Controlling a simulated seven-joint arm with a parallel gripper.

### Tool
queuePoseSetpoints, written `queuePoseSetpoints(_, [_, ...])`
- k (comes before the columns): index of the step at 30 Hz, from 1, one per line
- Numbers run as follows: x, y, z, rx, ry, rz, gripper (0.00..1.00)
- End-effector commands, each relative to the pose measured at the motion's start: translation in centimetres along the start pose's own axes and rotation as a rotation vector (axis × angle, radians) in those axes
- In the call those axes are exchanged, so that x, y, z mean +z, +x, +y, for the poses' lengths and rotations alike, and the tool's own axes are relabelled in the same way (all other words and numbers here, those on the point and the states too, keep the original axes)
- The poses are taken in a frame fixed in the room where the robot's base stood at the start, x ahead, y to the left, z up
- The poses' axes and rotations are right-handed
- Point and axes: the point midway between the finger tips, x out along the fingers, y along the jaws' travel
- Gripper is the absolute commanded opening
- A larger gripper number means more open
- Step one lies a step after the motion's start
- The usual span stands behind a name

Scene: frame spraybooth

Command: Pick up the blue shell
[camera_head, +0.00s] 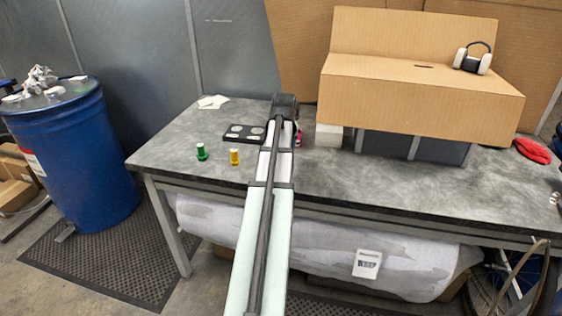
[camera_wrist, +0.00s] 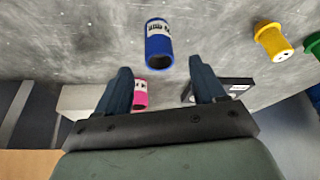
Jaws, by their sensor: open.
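In the wrist view a blue shell (camera_wrist: 158,46), a hollow cylinder with a white printed label, lies on the grey table. My gripper (camera_wrist: 160,75) is open and empty. Its two dark fingers point towards the blue shell, which sits just past the fingertips and roughly between them, apart from both. In the head view my arm hides the blue shell, and the dark end of my arm shows above the table.
A pink shell (camera_wrist: 139,95) is between my fingers in the picture, lower down. Yellow (camera_head: 235,157) and green (camera_head: 202,152) shells stand on the table (camera_head: 330,185) at left. A black tray (camera_head: 236,139) and white box (camera_head: 328,136) flank my arm. A cardboard box (camera_head: 420,95) stands right.

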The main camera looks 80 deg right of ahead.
Motion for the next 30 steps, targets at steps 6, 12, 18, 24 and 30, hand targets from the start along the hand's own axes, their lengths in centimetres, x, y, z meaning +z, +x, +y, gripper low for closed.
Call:
queuePoseSetpoints(6, [0.0, 1.7, 0.0, 0.0, 0.0, -0.001, 0.69])
queuePoseSetpoints(12, [0.0, 2.2, 0.0, 0.0, -0.001, 0.0, 0.69])
queuePoseSetpoints(18, [0.1, 4.0, 0.0, -0.001, -0.001, -0.002, 0.69])
queuePoseSetpoints(24, [0.1, 6.4, 0.0, 0.0, -0.001, -0.001, 0.69])
queuePoseSetpoints(30, [0.2, 7.2, 0.0, 0.0, -0.001, -0.001, 0.69])
